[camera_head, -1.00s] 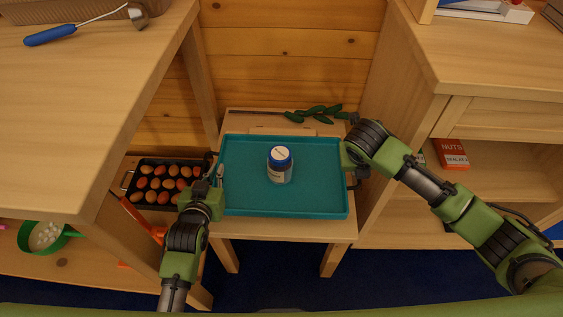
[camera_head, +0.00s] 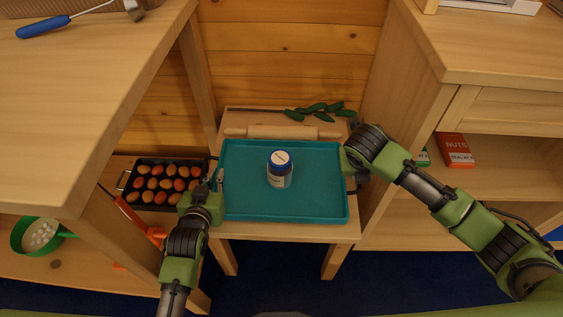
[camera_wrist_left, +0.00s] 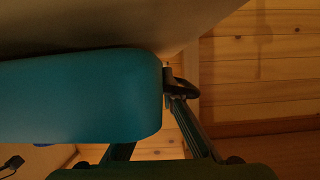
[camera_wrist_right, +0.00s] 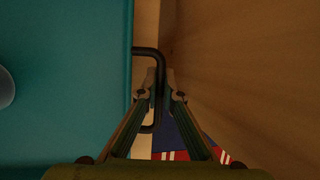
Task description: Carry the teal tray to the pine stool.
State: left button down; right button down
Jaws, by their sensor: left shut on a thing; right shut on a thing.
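The teal tray (camera_head: 244,209) is over the pine stool (camera_head: 290,231) in the head view, with stool top showing in front and behind. I cannot tell whether it touches the stool. A jar with a blue-rimmed white lid (camera_head: 280,170) stands upright on the tray. My left gripper (camera_head: 216,181) is shut on the tray's left handle; the dark handle (camera_wrist_left: 180,88) shows in the left wrist view. My right gripper (camera_wrist_right: 158,92) is shut on the right handle (camera_wrist_right: 148,50), beside the tray's edge. In the head view my right arm partly hides that handle.
A rolling pin (camera_head: 283,132) and green pods (camera_head: 318,113) lie on the stool behind the tray. A table (camera_head: 90,90) stands left and a shelf cabinet (camera_head: 480,65) right, both close. An egg tray (camera_head: 163,207) and a green strainer (camera_head: 22,235) are low at left.

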pick_arm(q)
jog(key=shift+w+f+b, duration=0.1)
jog(key=shift+f+b, duration=0.5)
pick_arm(e)
jog(key=shift+f, duration=0.7)
pick_arm(q)
jog(key=c, duration=2.6)
grip_release()
jog(key=shift+f, duration=0.25)
jog(key=shift+c, duration=0.2)
pick_arm(e)
jog(key=c, duration=2.6)
grip_release()
jog(key=shift+f, duration=0.2)
pick_arm(q)
jog(key=o, duration=0.4)
jog(key=shift+r, duration=0.15)
pick_arm(e)
jog(key=o, duration=0.4)
jog(key=shift+r, duration=0.15)
pick_arm(q)
jog(key=v, duration=1.2)
pick_arm(e)
jog(key=v, duration=1.2)
